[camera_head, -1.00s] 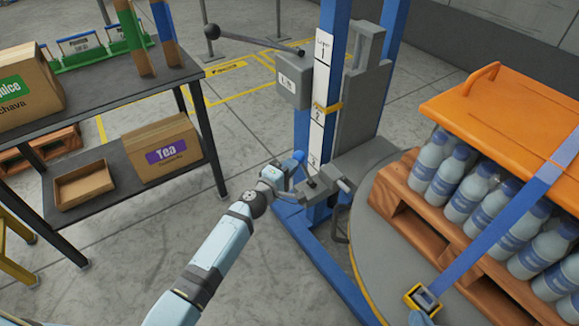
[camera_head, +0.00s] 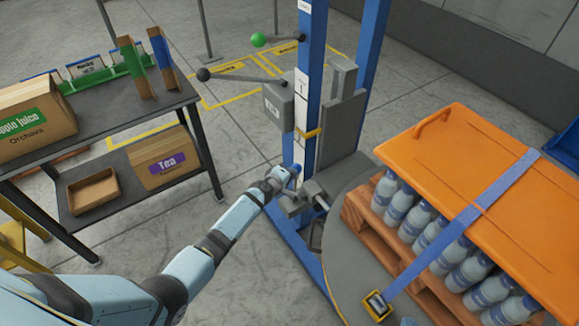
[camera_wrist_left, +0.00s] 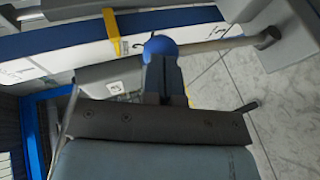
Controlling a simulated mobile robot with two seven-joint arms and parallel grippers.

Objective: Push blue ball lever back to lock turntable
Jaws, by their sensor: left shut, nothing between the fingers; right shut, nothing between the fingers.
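The blue ball (camera_head: 295,169) of the lever shows as a small patch at the foot of the lift post in the head view. It is large in the left wrist view (camera_wrist_left: 160,47), with its grey rod (camera_wrist_left: 215,43) running right to a dark round end. My left gripper (camera_head: 284,177) is at the ball, partly hidden by my own wrist. In the left wrist view its fingers (camera_wrist_left: 164,66) are shut, empty and right against or very close to the ball; contact is unclear. The grey turntable (camera_head: 346,262) lies to the right. My right gripper is not visible.
The turntable carries a wooden pallet (camera_head: 372,222) of bottles under an orange cover (camera_head: 480,160) with a blue strap. A black-ball lever (camera_head: 204,75) and green-ball lever (camera_head: 258,40) stick out above. A shelf table (camera_head: 100,125) with boxes stands left. Floor between is clear.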

